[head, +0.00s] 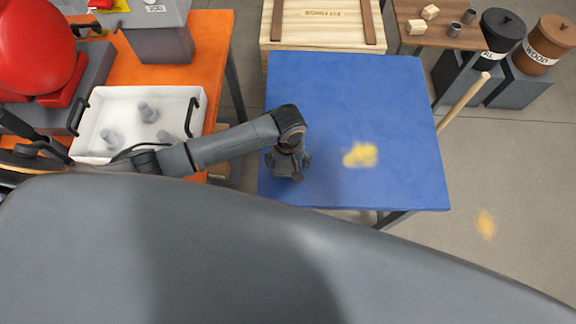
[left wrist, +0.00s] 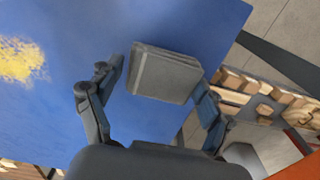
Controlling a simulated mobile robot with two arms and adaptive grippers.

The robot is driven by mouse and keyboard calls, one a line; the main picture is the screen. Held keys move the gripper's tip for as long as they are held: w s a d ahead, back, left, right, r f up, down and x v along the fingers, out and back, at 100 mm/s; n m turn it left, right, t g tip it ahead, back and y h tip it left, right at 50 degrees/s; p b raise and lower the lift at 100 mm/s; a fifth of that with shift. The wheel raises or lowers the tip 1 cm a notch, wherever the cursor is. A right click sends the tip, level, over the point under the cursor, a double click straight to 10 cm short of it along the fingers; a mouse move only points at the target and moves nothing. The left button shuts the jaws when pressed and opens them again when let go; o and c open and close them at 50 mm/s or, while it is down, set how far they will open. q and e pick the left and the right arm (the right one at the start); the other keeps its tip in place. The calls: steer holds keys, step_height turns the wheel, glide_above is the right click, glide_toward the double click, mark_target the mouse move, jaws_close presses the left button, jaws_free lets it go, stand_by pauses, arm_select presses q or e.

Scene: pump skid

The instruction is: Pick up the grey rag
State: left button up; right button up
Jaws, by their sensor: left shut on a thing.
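The grey rag (left wrist: 165,74) shows in the left wrist view as a folded, block-like grey pad between the two fingers of my left gripper (left wrist: 158,84). The gripper is shut on it, over the blue tabletop near its edge. In the head view my left gripper (head: 288,168) is over the left part of the blue table (head: 400,105). There I cannot clearly tell the rag from the dark gripper. How far the rag is above the tabletop is not clear. My right gripper is not in view.
A yellow powdery patch (head: 361,155) lies on the blue table, another (head: 485,224) on the floor. An orange bench (head: 207,60) with a white tray (head: 97,95) of grey parts stands left. A wooden crate (head: 322,22) stands behind; a broom-like handle (head: 463,103) leans at the right edge.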

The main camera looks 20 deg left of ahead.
arm_select(q)
steer(key=s+a+r, duration=0.6)
steer(key=s+r, duration=0.4)
steer(key=s, duration=0.2)
steer(key=shift+s+b, duration=0.3)
steer(key=shift+b, duration=0.1)
